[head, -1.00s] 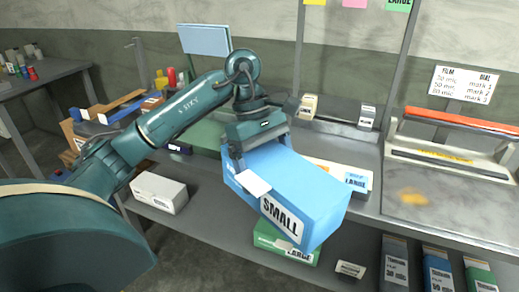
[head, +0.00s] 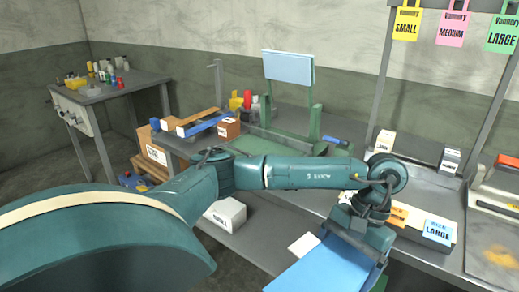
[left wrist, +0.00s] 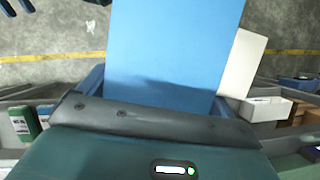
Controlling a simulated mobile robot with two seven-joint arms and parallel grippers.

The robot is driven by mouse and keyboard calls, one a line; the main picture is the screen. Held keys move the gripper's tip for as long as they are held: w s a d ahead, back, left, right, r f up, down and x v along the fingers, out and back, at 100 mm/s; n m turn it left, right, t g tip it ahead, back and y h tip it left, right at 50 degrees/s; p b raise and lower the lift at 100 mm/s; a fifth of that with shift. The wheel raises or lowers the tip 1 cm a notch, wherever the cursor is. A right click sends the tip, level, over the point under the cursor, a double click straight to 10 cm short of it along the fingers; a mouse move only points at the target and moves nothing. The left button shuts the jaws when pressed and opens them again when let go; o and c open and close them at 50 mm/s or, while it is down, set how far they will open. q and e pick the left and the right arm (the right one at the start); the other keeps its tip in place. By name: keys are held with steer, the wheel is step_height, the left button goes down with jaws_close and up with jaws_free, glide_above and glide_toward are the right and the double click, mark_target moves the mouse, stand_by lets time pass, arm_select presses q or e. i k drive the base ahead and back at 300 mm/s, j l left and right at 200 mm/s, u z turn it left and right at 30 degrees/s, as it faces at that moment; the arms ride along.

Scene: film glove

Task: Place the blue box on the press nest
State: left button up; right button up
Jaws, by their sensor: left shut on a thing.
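The blue box (head: 325,268) hangs from my left gripper (head: 352,236) at the lower middle of the head view, cut off by the bottom edge. In the left wrist view the blue box (left wrist: 175,45) fills the middle, between the fingers of my left gripper (left wrist: 152,97). A white flap or card (head: 304,245) shows beside the box. A green press-like frame (head: 316,122) with a pale blue panel (head: 288,67) stands at the back of the bench, apart from the box. I cannot make out its nest clearly. My right gripper is out of view.
A white carton (head: 225,214) sits on the lower shelf. Boxes and a LARGE-labelled carton (head: 437,231) stand right of my gripper. A sealer (head: 495,200) is at the far right. A side table (head: 110,88) with bottles stands at the left.

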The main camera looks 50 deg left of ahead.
mark_target(266, 150)
steer(key=k+j, duration=0.1)
steer(key=j, duration=0.35)
steer(key=k+j, duration=0.1)
steer(key=j, duration=0.8)
steer(key=k+j, duration=0.15)
steer(key=j, duration=0.3)
